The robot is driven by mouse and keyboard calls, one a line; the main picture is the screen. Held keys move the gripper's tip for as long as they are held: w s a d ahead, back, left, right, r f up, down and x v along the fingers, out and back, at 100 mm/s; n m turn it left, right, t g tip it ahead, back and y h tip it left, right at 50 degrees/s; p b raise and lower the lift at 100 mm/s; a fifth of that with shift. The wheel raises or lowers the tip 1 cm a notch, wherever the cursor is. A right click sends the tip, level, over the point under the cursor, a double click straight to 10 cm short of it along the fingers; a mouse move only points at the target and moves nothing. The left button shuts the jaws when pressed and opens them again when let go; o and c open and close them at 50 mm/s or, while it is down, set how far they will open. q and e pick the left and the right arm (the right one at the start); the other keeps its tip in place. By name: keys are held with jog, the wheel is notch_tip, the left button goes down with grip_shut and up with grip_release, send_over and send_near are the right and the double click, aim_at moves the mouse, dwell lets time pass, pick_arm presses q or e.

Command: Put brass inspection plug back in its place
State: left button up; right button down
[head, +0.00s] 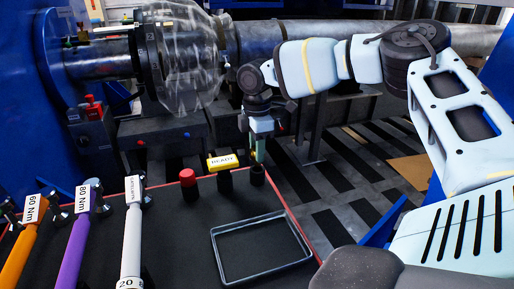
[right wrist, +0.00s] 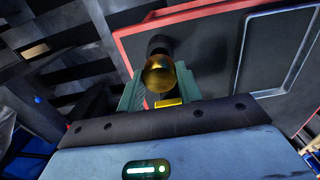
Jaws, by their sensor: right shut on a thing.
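The brass inspection plug (right wrist: 160,74) shows as a round golden knob in the right wrist view, between the two pale green fingers of my right gripper (right wrist: 160,88). The gripper is shut on it. In the head view my right gripper (head: 259,150) points down, directly over a black cup-shaped holder (head: 257,175) at the far right corner of the dark tabletop. The holder's black body (right wrist: 158,45) also shows just beyond the knob. I cannot tell whether the plug's lower end is inside it. My left gripper is not in view.
A yellow READY tag (head: 222,162) and a red-topped piece (head: 187,177) stand left of the holder. An empty rectangular tray (head: 233,279) lies nearer. Several torque wrenches, one purple (head: 77,245), lie left. A transparent housing (head: 187,60) surrounds the shaft behind.

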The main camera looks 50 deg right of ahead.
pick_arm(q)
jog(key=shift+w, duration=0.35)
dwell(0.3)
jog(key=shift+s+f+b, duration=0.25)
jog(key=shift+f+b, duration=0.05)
pick_arm(e)
jog(key=shift+f, duration=0.45)
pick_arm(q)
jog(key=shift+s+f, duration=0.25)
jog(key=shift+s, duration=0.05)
pick_arm(e)
jog(key=shift+f, duration=0.35)
pick_arm(q)
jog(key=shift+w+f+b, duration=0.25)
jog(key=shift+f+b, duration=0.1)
jog(key=shift+b, duration=0.3)
pick_arm(e)
jog(key=shift+f, duration=0.7)
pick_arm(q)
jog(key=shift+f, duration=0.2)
pick_arm(e)
jog(key=shift+f, duration=0.3)
jog(key=c, duration=0.9)
grip_release()
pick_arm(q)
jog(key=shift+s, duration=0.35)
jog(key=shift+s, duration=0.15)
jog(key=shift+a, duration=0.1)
